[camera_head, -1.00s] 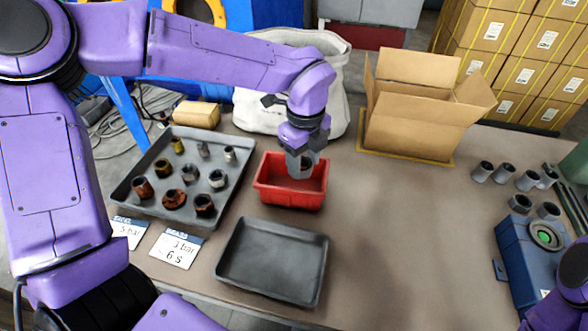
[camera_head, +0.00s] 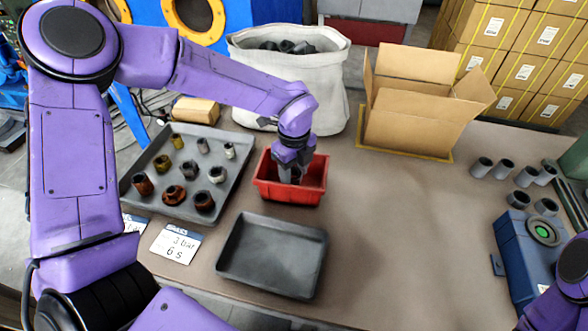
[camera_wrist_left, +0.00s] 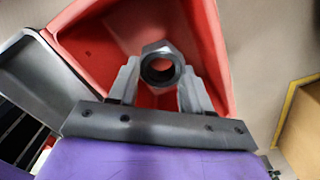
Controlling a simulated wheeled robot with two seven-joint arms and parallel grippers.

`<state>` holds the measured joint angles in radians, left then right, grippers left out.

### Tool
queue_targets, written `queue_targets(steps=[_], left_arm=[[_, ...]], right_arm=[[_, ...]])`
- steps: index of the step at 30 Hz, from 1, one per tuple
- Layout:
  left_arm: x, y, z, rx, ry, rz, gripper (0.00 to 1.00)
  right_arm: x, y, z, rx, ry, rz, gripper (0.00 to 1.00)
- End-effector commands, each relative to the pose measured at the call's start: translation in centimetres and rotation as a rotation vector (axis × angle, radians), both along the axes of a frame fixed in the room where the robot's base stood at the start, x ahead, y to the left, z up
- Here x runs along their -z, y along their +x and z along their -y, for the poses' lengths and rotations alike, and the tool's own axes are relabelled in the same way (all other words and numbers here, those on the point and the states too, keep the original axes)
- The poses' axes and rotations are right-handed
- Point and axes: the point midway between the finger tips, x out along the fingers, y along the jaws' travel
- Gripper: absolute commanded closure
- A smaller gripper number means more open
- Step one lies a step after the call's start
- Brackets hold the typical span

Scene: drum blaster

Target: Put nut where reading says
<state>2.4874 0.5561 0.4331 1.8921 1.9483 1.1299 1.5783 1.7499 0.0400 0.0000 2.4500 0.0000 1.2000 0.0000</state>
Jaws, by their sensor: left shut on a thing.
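My left gripper (camera_head: 290,178) is down inside the red bin (camera_head: 262,190). In the left wrist view its two fingers are shut on a grey metal nut (camera_wrist_left: 155,48), seen end-on with its round hole, with the red bin (camera_wrist_left: 205,40) around it. I cannot tell if the nut touches the bin floor. A dark grey tray (camera_head: 270,292) in front of the bin is empty. A card (camera_head: 176,244) on the table reads "3 bar" and "6 s"; a second card (camera_head: 133,224) is partly hidden by my left arm. My right gripper is out of view.
A grey tray (camera_head: 160,212) left of the bin holds several rusty, brass and grey nuts. A white sack (camera_head: 335,95) and an open cardboard box (camera_head: 405,130) stand behind. The middle table is clear.

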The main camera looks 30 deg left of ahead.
Motion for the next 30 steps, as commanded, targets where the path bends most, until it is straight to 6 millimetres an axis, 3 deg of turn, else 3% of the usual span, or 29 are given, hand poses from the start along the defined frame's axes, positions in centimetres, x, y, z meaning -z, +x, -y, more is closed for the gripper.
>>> queue_targets(steps=[8,9,10,20,22,25,30], left_arm=[[0.6,0.0,0.0,-0.001,-0.001,0.0,0.9],[0.6,0.0,0.0,-0.001,-0.001,-0.001,0.45],[0.6,0.0,0.0,-0.001,-0.001,-0.001,0.41],[0.0,0.0,0.0,0.0,0.001,0.0,0.41],[-1.3,0.0,0.0,0.001,0.002,0.002,0.41],[-3.0,0.1,0.0,-0.002,-0.001,0.005,0.41],[-7.7,0.1,0.0,-0.001,-0.001,0.006,0.41]], right_arm=[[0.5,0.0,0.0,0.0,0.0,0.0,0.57],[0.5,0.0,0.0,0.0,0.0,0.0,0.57],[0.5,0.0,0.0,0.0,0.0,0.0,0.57],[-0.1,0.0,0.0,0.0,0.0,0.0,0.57],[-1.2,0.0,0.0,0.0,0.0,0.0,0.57],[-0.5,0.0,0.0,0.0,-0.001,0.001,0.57],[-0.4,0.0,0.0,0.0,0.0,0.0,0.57]])
